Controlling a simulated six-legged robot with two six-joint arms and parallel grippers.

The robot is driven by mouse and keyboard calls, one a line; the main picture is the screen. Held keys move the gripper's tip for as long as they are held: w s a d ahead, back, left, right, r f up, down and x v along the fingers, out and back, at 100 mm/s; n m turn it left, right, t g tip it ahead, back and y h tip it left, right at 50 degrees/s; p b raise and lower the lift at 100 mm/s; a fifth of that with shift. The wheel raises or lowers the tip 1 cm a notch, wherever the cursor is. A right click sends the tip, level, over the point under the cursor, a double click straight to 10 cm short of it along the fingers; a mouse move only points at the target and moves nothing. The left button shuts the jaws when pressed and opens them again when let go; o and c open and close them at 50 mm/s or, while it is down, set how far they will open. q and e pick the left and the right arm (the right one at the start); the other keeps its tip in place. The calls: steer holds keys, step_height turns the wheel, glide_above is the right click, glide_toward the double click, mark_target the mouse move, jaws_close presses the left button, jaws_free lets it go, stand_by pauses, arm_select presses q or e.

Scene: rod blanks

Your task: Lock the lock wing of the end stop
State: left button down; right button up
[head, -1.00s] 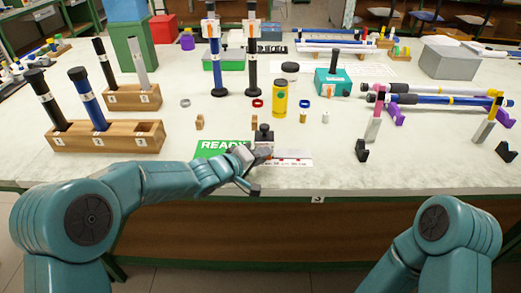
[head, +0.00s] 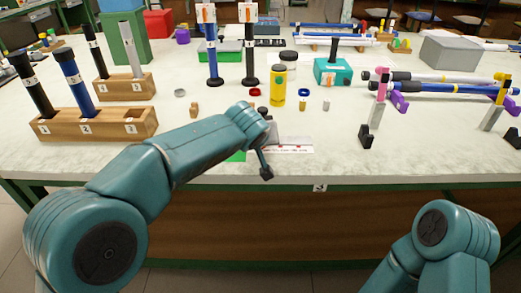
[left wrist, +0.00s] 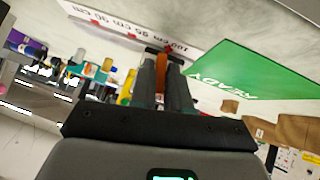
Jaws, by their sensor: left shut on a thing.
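An orange lever, which looks like the lock wing (left wrist: 161,72), sits between the two grey fingers of my left gripper (left wrist: 163,78) in the left wrist view. The fingers are shut on it. A dark crossbar lies at the fingertips; most of the end stop is hidden there. In the head view my left wrist covers most of the end stop, at the left end of the white scale strip (head: 290,150). The scale strip also shows in the left wrist view (left wrist: 130,30). I cannot tell the wing's exact angle. My right gripper is out of view; only my right arm's upper part shows.
A green READY sign (left wrist: 235,78) lies beside the end stop, mostly covered by my arm in the head view. A yellow bottle (head: 278,88) and small rings and pegs stand behind. A wooden rod rack (head: 95,123) is at left. The table's front right is fairly clear.

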arm_select(q)
steer(key=shift+m+y, duration=0.5)
steer(key=shift+y, duration=0.3)
steer(key=c, duration=1.2)
jaws_free()
steer(key=v, duration=1.6)
steer(key=shift+s+d+r+p, duration=0.15)
steer(key=shift+d+p, duration=0.1)
steer(key=shift+p, duration=0.1)
